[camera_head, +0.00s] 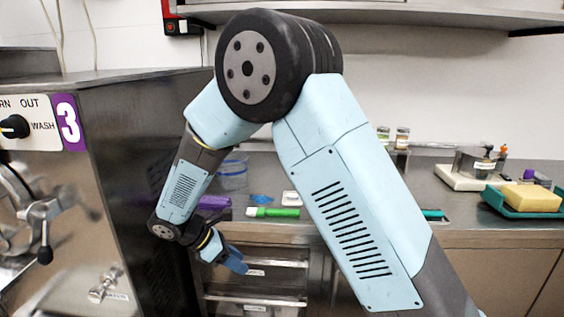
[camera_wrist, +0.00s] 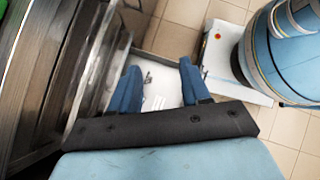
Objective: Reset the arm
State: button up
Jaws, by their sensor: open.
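My gripper (camera_wrist: 160,88) shows in the wrist view as two blue fingers standing apart, with nothing between them. My arm rises to a high elbow and folds down to the left. The wrist camera looks down past the fingers towards the tiled floor.
A shelf (camera_head: 400,12) hangs above. Floor tiles (camera_wrist: 180,38) show in the wrist view.

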jog(key=s+d+r+m+g+y, duration=0.15)
jog(key=d+r+m+y, duration=0.35)
jog(key=d+r+m, duration=1.05)
jog(key=s+d+r+m+t+y, duration=0.1)
jog(key=s+d+r, duration=0.4)
jog(key=d, duration=0.5)
jog(key=s+d+r+m+t+y, duration=0.2)
jog(key=s+d+r+m+t, duration=0.2)
jog(key=s+d, duration=0.5)
jog(key=shift+s+d+r+m, duration=0.35)
jog(key=shift+d+m, duration=0.2)
jog(key=shift+m, duration=0.7)
